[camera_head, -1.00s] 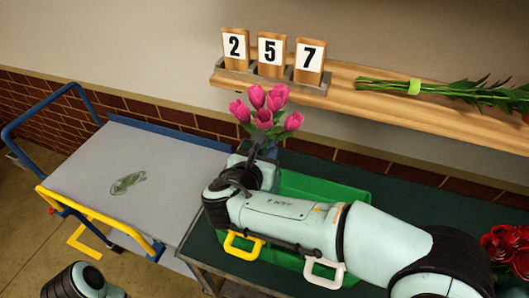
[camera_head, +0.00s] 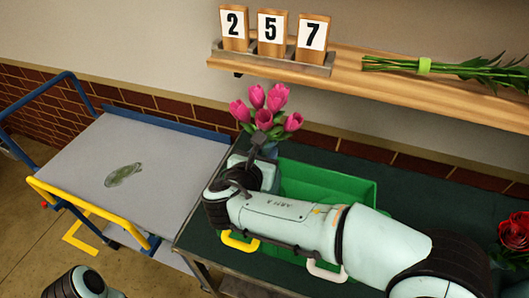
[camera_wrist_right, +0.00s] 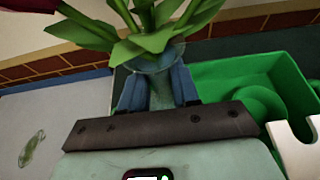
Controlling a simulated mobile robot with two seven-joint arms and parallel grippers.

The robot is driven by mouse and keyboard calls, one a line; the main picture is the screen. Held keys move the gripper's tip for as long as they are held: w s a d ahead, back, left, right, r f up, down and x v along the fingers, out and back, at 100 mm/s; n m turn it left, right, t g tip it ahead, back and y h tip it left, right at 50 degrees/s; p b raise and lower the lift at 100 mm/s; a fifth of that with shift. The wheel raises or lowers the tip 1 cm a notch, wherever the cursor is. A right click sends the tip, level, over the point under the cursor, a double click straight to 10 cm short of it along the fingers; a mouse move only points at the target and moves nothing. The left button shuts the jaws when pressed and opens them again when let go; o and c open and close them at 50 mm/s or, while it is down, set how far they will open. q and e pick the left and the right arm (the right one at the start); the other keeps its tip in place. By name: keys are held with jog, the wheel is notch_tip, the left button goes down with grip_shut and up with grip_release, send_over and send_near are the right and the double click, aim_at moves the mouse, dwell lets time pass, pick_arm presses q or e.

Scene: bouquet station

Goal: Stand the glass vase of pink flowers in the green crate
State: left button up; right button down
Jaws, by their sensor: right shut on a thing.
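My right gripper (camera_wrist_right: 160,92) is shut on the glass vase (camera_wrist_right: 162,78), its blue fingers on either side of the glass. The vase stays upright and holds pink flowers (camera_head: 266,106) with green leaves. In the head view the gripper and wrist hide much of the vase (camera_head: 270,150). The green crate (camera_head: 365,190) stands on the dark green table, partly behind my right arm. In the wrist view the crate (camera_wrist_right: 300,72) is to the right of the vase; I cannot tell the vase's height over the table. My left gripper is out of view.
A grey cart (camera_head: 165,165) with a green mark is at left. Yellow (camera_head: 240,243) and white (camera_head: 326,271) handles are at the crate's front. Red flowers (camera_head: 514,232) stand at right.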

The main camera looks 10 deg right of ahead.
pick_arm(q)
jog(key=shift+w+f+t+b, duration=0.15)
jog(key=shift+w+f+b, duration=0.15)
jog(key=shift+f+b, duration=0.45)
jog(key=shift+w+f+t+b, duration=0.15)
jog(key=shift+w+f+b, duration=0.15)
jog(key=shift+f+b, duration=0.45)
pick_arm(e)
jog(key=shift+f, duration=2.9)
jog(key=c, duration=0.8)
grip_release()
jog(key=shift+o, duration=0.2)
jog(key=shift+f, duration=0.15)
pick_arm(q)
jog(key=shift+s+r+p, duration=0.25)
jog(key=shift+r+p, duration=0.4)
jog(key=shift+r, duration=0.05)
pick_arm(e)
jog(key=v, duration=1.3)
jog(key=shift+s, duration=0.15)
